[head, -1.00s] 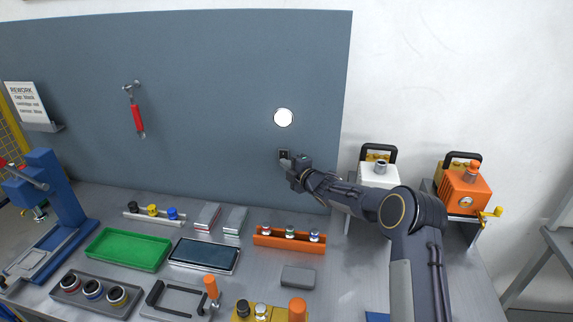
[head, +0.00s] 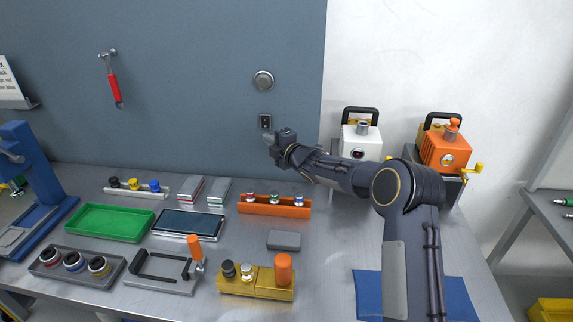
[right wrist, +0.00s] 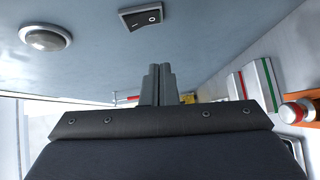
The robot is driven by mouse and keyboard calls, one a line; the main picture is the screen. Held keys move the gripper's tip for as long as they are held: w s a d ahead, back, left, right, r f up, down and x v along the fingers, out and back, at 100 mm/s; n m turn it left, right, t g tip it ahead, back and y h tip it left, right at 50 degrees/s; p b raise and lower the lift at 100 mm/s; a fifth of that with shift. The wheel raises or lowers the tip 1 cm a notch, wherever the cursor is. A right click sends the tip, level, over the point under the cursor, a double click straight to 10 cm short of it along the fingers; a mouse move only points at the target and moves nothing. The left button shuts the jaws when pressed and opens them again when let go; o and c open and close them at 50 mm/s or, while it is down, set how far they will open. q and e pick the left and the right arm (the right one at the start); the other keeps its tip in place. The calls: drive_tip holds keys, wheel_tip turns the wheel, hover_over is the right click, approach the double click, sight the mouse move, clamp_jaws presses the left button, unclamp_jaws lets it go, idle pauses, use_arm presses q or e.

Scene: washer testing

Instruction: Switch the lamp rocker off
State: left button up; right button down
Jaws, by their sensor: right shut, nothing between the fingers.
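The lamp rocker (head: 265,122) is a small dark switch on the grey-blue back panel. It also shows in the right wrist view (right wrist: 141,17), with a line mark and a circle mark on its face. The round lamp (head: 263,80) above it looks grey and unlit, and it shows at the upper left in the right wrist view (right wrist: 46,37). My right gripper (head: 270,142) is just below the rocker in the head view. In the right wrist view its fingers (right wrist: 158,72) are together and empty, apart from the rocker. My left gripper is not in view.
Below are an orange rack (head: 275,206), a green tray (head: 108,222) and a dark-screened device (head: 188,223). White (head: 361,143) and orange (head: 440,152) machines stand at right.

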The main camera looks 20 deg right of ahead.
use_arm(q)
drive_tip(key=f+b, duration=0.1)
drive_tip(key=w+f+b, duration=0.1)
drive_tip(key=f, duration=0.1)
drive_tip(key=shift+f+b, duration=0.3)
drive_tip(key=shift+b, duration=0.1)
use_arm(e)
drive_tip(key=s+d+f, duration=0.1)
drive_tip(key=s+d, duration=0.2)
drive_tip(key=s, duration=0.3)
drive_tip(key=shift+s+d+f, duration=0.2)
drive_tip(key=shift+s+f, duration=0.05)
drive_tip(key=shift+s, duration=0.1)
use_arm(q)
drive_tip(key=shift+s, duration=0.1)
